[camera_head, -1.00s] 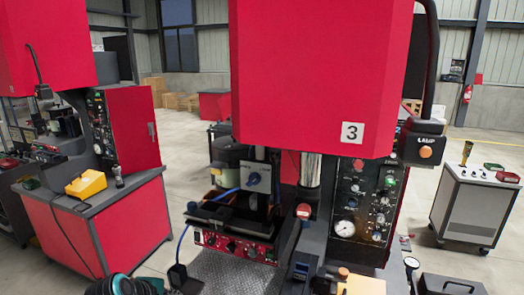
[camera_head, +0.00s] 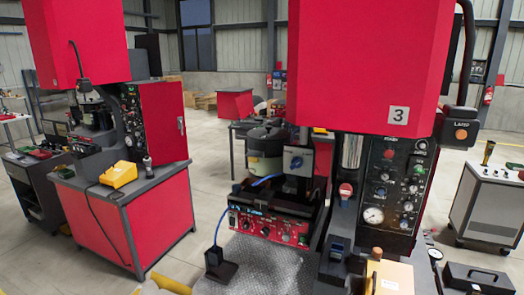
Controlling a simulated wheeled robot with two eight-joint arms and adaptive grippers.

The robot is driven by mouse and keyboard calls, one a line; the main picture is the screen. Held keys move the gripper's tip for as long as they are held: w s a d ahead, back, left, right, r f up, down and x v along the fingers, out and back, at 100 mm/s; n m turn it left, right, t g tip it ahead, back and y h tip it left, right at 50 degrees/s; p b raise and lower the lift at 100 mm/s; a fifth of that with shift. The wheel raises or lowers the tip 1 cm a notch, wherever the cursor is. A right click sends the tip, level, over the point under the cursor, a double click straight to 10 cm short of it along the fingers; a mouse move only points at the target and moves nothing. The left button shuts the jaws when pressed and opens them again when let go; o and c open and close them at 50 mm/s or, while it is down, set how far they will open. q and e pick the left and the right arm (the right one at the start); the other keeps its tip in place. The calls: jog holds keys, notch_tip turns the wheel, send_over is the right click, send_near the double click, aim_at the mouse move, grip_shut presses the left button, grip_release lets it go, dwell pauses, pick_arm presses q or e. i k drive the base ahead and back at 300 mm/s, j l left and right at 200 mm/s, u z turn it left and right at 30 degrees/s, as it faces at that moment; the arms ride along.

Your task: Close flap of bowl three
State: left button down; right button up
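The red machine marked 3 (camera_head: 345,65) stands right of centre. A grey-green round bowl-like vessel (camera_head: 265,150) with a dark top sits behind its work area. A small grey plate with a blue knob (camera_head: 295,161) stands in front of the vessel, partly covering it. I cannot make out which part is the flap, nor whether it is open or shut.
A red control box with knobs (camera_head: 268,228) sits low at the machine's front, beside a gauge panel (camera_head: 390,190). Another red machine and bench (camera_head: 150,215) stand left, a grey cabinet (camera_head: 487,212) right. Open floor lies between bench and machine.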

aim_at(253, 156)
jog(key=k+j, duration=0.25)
jog(key=k+j+z, duration=0.1)
jog(key=j, duration=0.3)
jog(key=j+z, duration=0.15)
jog(key=z, duration=0.35)
jog(key=i+j+z, duration=0.2)
jog(key=j, duration=0.2)
jog(key=i+j+z, duration=0.15)
jog(key=j, duration=0.3)
jog(key=j+z, duration=0.2)
jog(key=j, duration=0.2)
jog(key=i+j+z, duration=0.2)
jog(key=j, duration=0.3)
jog(key=k, duration=0.05)
